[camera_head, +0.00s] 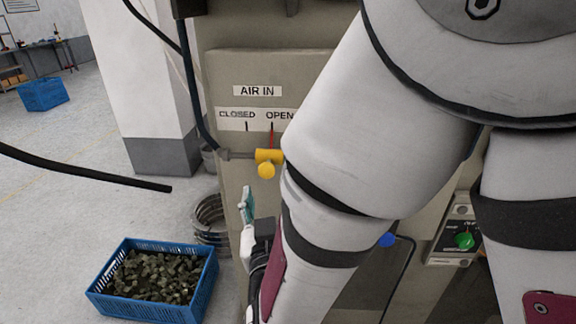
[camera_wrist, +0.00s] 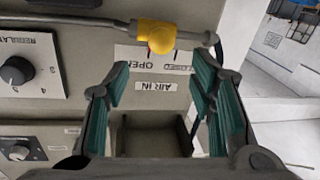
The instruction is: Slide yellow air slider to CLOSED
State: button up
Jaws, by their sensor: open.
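The yellow air slider (camera_head: 267,158) sits on a metal rod on the beige machine panel. Its red pointer lines up with the OPEN mark, right of the CLOSED mark, on the label strip (camera_head: 236,126). In the wrist view, which is upside down, the yellow slider (camera_wrist: 157,36) shows at the top, beyond my fingertips and laterally between them. My gripper (camera_wrist: 159,77) is open, with teal finger pads and nothing between them. In the head view one teal finger of my gripper (camera_head: 247,205) shows below the slider, apart from it; my arm hides the rest.
A blue crate (camera_head: 150,285) of dark pieces stands on the floor at lower left. Metal coils (camera_head: 211,217) lie beside the machine. A black dial (camera_wrist: 17,72) is on the panel in the wrist view. A green knob (camera_head: 464,241) is at right.

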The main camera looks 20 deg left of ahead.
aim_at(266, 175)
jog(key=shift+w+f+b, duration=0.2)
jog(key=shift+b, duration=1.05)
jog(key=b, duration=0.3)
jog(key=shift+s+f, duration=0.2)
jog(key=x, duration=1)
jog(key=shift+w+a+r+p, duration=0.15)
jog(key=shift+w+p, duration=0.15)
jog(key=shift+w, duration=0.1)
grip_shut()
jog(key=shift+a, duration=0.1)
